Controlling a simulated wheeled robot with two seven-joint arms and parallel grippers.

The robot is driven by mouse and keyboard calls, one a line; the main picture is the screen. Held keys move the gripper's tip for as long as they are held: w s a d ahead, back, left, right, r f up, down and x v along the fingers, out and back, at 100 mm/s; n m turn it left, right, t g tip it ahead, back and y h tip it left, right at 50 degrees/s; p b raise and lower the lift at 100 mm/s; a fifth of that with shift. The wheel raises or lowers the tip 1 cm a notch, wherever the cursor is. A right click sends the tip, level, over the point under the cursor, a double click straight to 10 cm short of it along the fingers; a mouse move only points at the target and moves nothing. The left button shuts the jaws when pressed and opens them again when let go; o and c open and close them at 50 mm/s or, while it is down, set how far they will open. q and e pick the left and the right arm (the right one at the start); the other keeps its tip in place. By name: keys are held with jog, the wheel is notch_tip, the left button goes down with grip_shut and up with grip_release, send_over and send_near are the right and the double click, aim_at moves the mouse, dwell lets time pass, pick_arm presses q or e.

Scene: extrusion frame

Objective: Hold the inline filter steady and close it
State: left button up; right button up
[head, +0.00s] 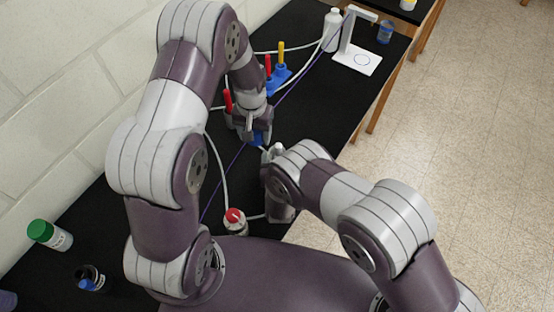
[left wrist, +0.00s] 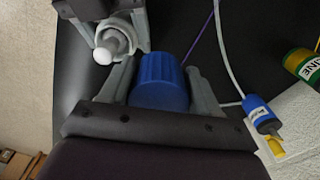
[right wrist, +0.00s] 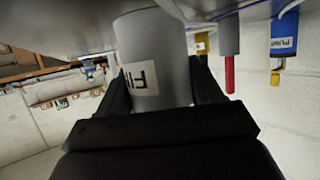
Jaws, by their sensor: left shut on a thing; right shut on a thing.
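The inline filter's grey body (right wrist: 158,50), with a white label reading "FI", stands between the fingers of my right gripper (right wrist: 160,88), which is shut on it. In the left wrist view its end with a white tip (left wrist: 104,56) shows at the upper left. A ribbed blue cap (left wrist: 160,82) is between the fingers of my left gripper (left wrist: 160,90), which is shut on it. The blue cap also shows in the head view (head: 262,138), above and left of the filter's pale tip (head: 276,149). The cap and body are apart.
Red (head: 228,100) and yellow-tipped (head: 281,56) parts with white tubing stand behind my left gripper. A red-capped bottle (head: 235,222) stands near the front. A white stand (head: 357,58) and bottle (head: 332,30) are at the far end. The black bench (head: 330,110) is clear on the right.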

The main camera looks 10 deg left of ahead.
jog(key=r, duration=0.2)
jog(key=shift+d+r+b, duration=0.25)
jog(key=shift+r+b, duration=0.1)
jog(key=shift+r, duration=0.05)
jog(key=w+d+r+b, duration=0.2)
jog(key=w+d+r, duration=0.2)
jog(key=d, duration=0.6)
notch_tip(320, 180, up, 3)
jog(key=shift+d+f, duration=0.1)
jog(key=shift+d, duration=0.15)
jog(key=shift+o, duration=1)
jog(key=c, duration=0.5)
